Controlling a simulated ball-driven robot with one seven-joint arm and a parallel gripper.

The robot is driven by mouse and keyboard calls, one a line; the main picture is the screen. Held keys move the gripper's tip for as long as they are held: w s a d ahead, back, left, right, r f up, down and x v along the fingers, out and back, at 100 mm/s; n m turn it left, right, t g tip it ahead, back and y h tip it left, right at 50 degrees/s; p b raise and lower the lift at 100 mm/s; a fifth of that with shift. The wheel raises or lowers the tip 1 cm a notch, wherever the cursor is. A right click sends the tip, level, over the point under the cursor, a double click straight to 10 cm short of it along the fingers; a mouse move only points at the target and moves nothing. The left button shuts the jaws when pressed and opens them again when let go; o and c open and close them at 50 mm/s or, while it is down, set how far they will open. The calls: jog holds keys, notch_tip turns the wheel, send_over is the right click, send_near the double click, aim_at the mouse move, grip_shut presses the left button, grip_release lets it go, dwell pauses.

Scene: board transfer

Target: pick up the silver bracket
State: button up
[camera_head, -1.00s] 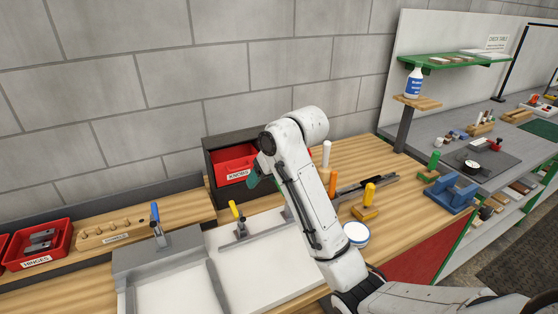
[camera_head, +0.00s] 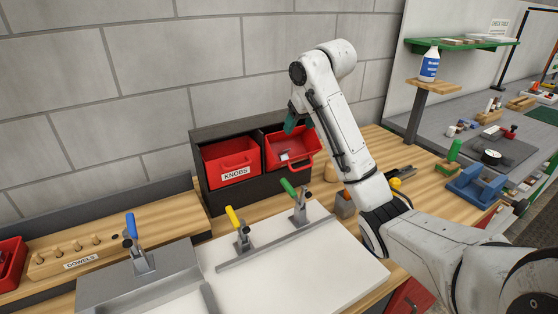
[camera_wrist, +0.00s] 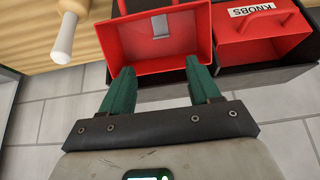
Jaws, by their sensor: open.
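A silver bracket (camera_wrist: 160,25) lies inside an open red bin (camera_wrist: 133,42), near the far part of the bin in the wrist view. In the head view, a small pale grey piece, likely the bracket (camera_head: 285,156), shows in the right-hand red bin (camera_head: 308,161). My gripper (camera_wrist: 158,68) has two green fingers spread wide with nothing between them. In the head view, my gripper (camera_head: 293,121) hangs over that bin, above and apart from the bracket. My arm hides part of the bin's right side.
A red KNOBS bin (camera_head: 231,161) stands beside it in a dark rack (camera_head: 217,203). Upright clamps with green (camera_head: 289,187), yellow (camera_head: 233,217) and blue (camera_head: 131,226) handles stand in front. A white-handled tool (camera_wrist: 66,35) is near the bin. The white board (camera_head: 320,255) is bare.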

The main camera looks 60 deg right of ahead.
send_near(287, 150)
jog(key=shift+w+d+f+b, duration=0.35)
jog(key=shift+w+d+f, duration=0.25)
jog(key=shift+f, duration=0.15)
jog(key=shift+a+p+x, duration=0.2)
jog(key=shift+p+x, duration=0.05)
jog(key=shift+x, duration=1.15)
jog(key=shift+a+p+x, duration=0.15)
jog(key=shift+p+x, duration=0.05)
jog(key=shift+x, duration=1.2)
jog(key=shift+s+f, duration=0.1)
jog(key=shift+f, duration=0.05)
jog(key=shift+c, duration=0.3)
jog(key=c, duration=1.1)
